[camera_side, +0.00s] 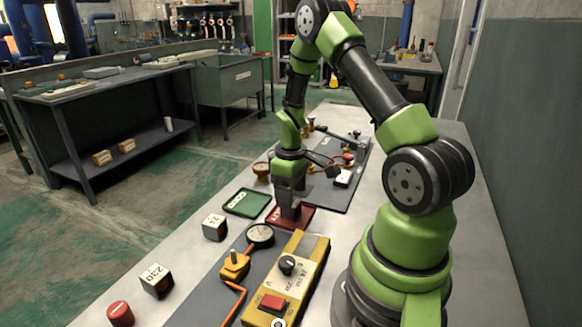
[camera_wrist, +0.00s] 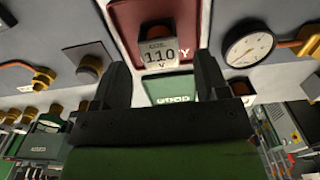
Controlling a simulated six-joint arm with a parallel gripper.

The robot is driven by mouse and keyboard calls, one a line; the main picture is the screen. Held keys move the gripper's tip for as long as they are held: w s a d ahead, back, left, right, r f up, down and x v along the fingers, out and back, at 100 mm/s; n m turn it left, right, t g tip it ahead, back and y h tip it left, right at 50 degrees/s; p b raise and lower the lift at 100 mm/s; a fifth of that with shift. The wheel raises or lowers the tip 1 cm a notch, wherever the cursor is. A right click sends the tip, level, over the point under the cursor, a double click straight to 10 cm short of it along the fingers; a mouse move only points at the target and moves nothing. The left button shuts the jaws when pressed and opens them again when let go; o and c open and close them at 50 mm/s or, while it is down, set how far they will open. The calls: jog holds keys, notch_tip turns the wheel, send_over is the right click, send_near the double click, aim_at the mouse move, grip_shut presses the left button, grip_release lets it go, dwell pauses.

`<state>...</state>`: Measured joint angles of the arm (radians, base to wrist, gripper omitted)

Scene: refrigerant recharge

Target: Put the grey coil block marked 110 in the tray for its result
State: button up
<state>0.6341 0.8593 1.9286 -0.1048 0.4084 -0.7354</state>
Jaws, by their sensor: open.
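The grey coil block marked 110 (camera_wrist: 160,52) sits on the red tray (camera_wrist: 196,20) in the wrist view, covering part of the tray's label. The red tray also shows in the side view (camera_side: 305,219), under my gripper. My gripper (camera_side: 290,212) points down over it. In the wrist view my two fingers (camera_wrist: 162,78) are apart, with the block between and just beyond their tips. The green tray (camera_wrist: 166,82) is partly hidden by my gripper there; it lies flat left of the red tray in the side view (camera_side: 246,203).
Blocks marked 24 (camera_side: 215,228) and 230 (camera_side: 157,281) stand at the left edge, near a red knob (camera_side: 120,314). A gauge (camera_side: 260,235), orange valve (camera_side: 234,265) and yellow meter (camera_side: 300,270) are in front. A dark board (camera_side: 348,195) with fittings lies behind.

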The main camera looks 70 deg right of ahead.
jog(key=a+r+m+t, duration=0.1)
jog(key=a+r, duration=0.2)
jog(key=r, duration=0.5)
jog(key=a+r+t, duration=0.1)
jog(key=a+r, duration=0.2)
jog(key=r, duration=0.5)
jog(key=s+a+r+m+t+y, duration=0.1)
jog(key=s+a+r+t, duration=0.1)
jog(key=s+a+r, duration=0.3)
jog(key=s+a+r+m+t+y, duration=0.1)
jog(key=s+a+r+m+t, duration=0.1)
jog(key=s+a+r, duration=0.3)
jog(key=shift+a+t, duration=0.6)
jog(key=shift+a, duration=1.8)
jog(key=shift+s, duration=0.1)
